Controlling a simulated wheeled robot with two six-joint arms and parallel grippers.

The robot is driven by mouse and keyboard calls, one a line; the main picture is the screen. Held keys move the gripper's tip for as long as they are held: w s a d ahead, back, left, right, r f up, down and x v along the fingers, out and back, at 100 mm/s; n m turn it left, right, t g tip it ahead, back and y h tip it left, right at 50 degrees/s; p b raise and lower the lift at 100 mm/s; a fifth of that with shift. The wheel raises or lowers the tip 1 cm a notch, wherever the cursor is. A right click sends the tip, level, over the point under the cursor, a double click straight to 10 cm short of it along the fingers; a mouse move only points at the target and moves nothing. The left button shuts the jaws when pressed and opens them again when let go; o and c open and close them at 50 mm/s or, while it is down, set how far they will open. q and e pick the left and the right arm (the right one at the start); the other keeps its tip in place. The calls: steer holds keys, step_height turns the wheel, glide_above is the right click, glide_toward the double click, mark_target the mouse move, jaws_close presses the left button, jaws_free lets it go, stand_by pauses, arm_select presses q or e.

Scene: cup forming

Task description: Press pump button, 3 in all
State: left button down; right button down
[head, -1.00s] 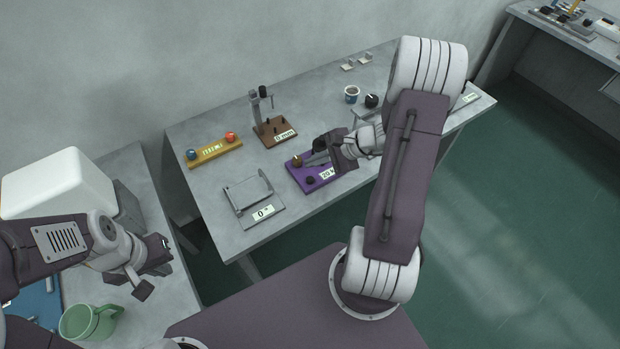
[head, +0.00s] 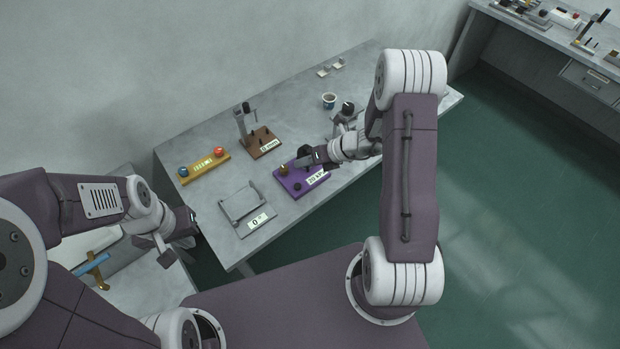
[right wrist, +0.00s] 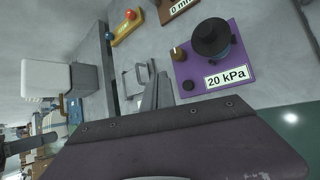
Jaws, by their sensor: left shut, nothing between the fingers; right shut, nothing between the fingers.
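The purple pump unit (head: 291,188) lies on the table with a label reading 20 kPa (right wrist: 228,77). It carries a large black round-topped cylinder (right wrist: 210,38), a brass knob (right wrist: 178,52) and a small black knob (right wrist: 189,86). I cannot tell which part is the pump button. My right gripper (head: 299,162) is shut and empty, low over the back right part of the unit and close to the brass knob in the head view. Contact cannot be told. My left gripper (head: 192,215) is shut and empty, off the table's left edge.
A grey device with a label reading 0 (head: 247,205) sits left of the unit. Behind are a yellow block with red and blue balls (head: 203,166), a brown stand (head: 262,143) and a cup (head: 329,101). A second table (head: 560,60) stands at the right.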

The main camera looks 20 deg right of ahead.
mark_target(301, 186)
steer(key=shift+s+a+r, duration=0.1)
steer(key=shift+s+a, duration=0.05)
steer(key=shift+a, duration=0.5)
step_height(301, 186, down, 9)
steer(key=b, duration=0.7)
steer(key=shift+b, duration=0.4)
steer(key=shift+r, duration=0.1)
stand_by(1.0)
steer(key=shift+f+b, duration=0.35)
steer(key=shift+f, duration=0.05)
steer(key=shift+f+b, duration=0.45)
steer(key=shift+f, duration=0.1)
stand_by(0.5)
steer(key=shift+r+p, duration=0.85)
steer(key=shift+r, duration=0.1)
